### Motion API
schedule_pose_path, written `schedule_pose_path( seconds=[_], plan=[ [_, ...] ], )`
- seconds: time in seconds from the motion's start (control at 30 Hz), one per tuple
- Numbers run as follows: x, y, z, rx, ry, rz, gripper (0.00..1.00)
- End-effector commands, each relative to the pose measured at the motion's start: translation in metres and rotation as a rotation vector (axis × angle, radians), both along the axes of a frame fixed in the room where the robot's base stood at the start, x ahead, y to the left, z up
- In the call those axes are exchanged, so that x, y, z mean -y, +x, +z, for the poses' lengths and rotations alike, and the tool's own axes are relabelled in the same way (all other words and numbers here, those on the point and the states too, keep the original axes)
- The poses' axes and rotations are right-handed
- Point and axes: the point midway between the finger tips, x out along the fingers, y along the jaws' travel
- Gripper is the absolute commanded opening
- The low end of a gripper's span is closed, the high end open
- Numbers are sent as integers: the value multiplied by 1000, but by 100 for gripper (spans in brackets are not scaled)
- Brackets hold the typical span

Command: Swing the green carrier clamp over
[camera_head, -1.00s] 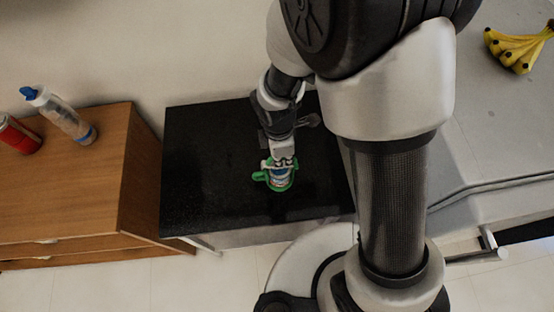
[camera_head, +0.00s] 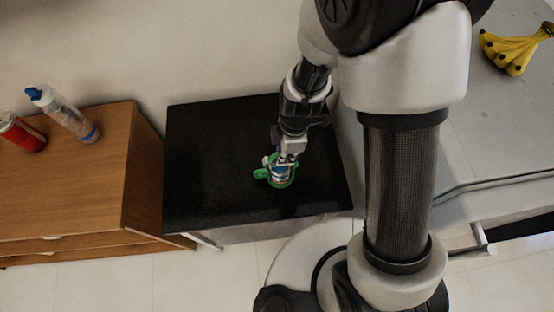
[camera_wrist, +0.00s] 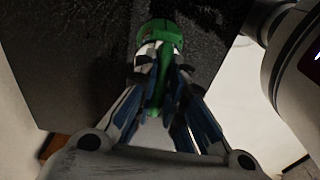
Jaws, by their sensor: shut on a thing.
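The green carrier clamp (camera_head: 261,174) is on the black tabletop, with a blue and white part inside its ring. In the wrist view the green carrier clamp (camera_wrist: 158,34) shows between and beyond my fingers, with a green strip running down between them. My gripper (camera_head: 284,163) reaches down onto it from above. In the wrist view my gripper (camera_wrist: 160,85) has its fingers close together, shut on the green clamp. The fingers hide much of the clamp, so I cannot tell exactly which part is held.
The black table (camera_head: 205,150) is clear around the clamp. A wooden cabinet (camera_head: 75,160) to the left carries a clear bottle with a blue cap (camera_head: 62,112) and a red can (camera_head: 20,134). Bananas (camera_head: 515,50) lie on the grey counter (camera_head: 490,130) at right.

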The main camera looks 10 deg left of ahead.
Motion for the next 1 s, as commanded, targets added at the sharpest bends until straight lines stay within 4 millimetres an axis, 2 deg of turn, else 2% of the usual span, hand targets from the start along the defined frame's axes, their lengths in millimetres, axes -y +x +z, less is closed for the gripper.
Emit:
schedule_pose_path(
  seconds=[1.0],
  plan=[
    [6,2,0,-21,93,-2,2]
  ],
)
